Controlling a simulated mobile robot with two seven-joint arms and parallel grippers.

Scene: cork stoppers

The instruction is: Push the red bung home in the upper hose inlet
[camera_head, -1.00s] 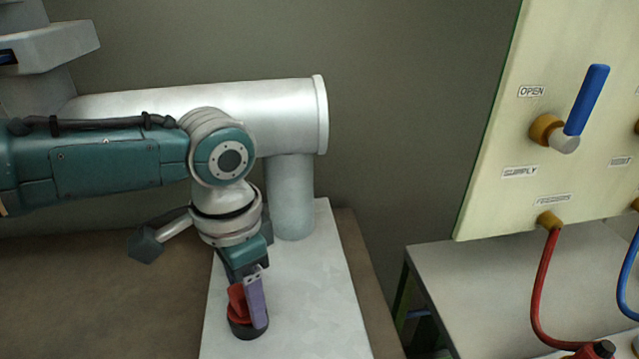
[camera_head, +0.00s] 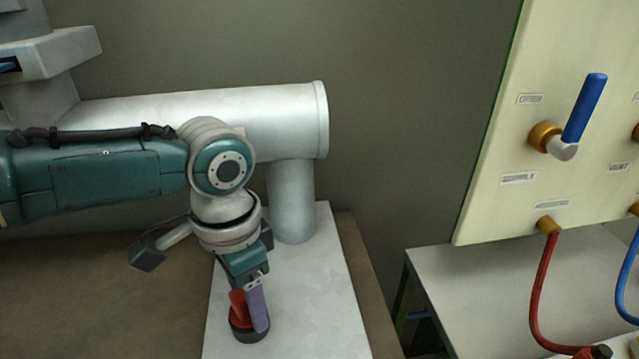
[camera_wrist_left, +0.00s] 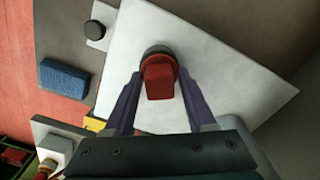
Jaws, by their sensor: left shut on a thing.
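The red bung (camera_head: 237,304) is between the purple fingers of my left gripper (camera_head: 250,314), which is shut on it. The left wrist view shows the bung (camera_wrist_left: 160,82) with a finger on each side. A dark round ring (camera_head: 246,335) is at the bung's far end, over a white surface (camera_head: 310,300); it also shows in the left wrist view (camera_wrist_left: 157,50). I cannot tell whether this ring is the upper hose inlet or how deep the bung sits. My right gripper is not in view.
A large pale pipe (camera_head: 290,120) runs behind my left arm, with a branch down to the white surface. A cream panel (camera_head: 495,120) with a blue lever (camera_head: 585,106) and a red hose (camera_head: 541,290) stands right. The left wrist view shows a blue block (camera_wrist_left: 64,80) and dark knob (camera_wrist_left: 95,30).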

